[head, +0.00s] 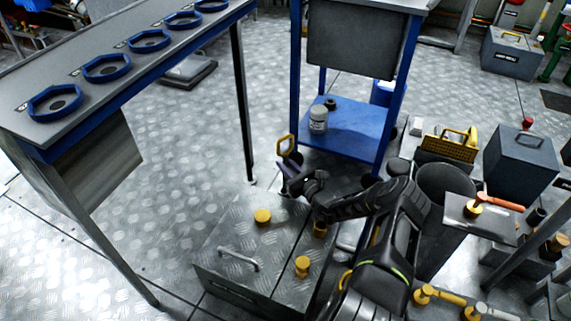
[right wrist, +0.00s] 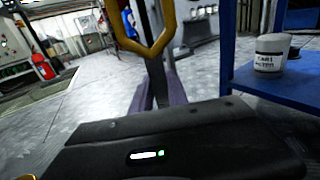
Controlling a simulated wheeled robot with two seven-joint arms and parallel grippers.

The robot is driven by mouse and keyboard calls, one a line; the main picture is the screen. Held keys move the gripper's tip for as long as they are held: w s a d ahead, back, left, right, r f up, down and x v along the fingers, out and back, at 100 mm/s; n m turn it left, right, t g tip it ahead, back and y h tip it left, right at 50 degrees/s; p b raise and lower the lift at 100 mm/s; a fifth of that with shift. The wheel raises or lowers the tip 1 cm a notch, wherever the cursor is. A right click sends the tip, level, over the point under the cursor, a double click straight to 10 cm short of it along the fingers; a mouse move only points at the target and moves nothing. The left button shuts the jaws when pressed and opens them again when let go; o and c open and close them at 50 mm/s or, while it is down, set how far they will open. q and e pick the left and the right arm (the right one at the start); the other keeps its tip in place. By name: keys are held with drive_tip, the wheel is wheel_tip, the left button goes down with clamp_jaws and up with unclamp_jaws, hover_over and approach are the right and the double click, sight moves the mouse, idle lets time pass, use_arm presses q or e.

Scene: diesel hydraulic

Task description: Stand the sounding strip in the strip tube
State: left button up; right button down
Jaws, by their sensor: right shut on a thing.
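The sounding strip shows as a yellow loop handle (head: 286,145) at the tip of my right gripper (head: 290,174). In the right wrist view the yellow loop (right wrist: 145,42) stands above my right gripper's purple fingers (right wrist: 158,92), with a dark part running down between them. My right gripper is shut on it, above and behind the tread-plate box (head: 225,240). How far the strip reaches down is hidden. The box top carries yellow caps (head: 262,217), one partly behind my arm. I cannot tell which thing is the strip tube. My left gripper is out of view.
A blue stand (head: 345,128) with a white can (head: 318,119) is close behind the gripper. A long bench (head: 110,45) with blue hexagonal rings is at left. A dark bin (head: 447,183), an orange-handled hammer (head: 500,202) and grey boxes crowd the right.

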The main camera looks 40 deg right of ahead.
drive_tip(key=shift+s+a+f, duration=0.2)
drive_tip(key=shift+a+f, duration=0.15)
drive_tip(key=shift+a, duration=0.35)
drive_tip(key=shift+w+a+r+p, duration=0.15)
drive_tip(key=shift+w+a+p, duration=0.05)
drive_tip(key=shift+a+p, duration=0.15)
idle(0.9)
drive_tip(key=shift+f+b, duration=0.3)
drive_tip(key=shift+b, duration=0.2)
drive_tip(key=shift+y, duration=0.3)
drive_tip(key=shift+d+r+p, duration=0.15)
drive_tip(key=shift+r+p, duration=1.25)
drive_tip(key=shift+r, duration=0.05)
drive_tip(key=shift+d+r+p, duration=0.1)
drive_tip(key=shift+r+p, duration=1.3)
drive_tip(key=shift+r, duration=0.05)
drive_tip(key=shift+r+p, duration=1.2)
drive_tip(key=shift+r, duration=0.15)
drive_tip(key=shift+d, duration=0.5)
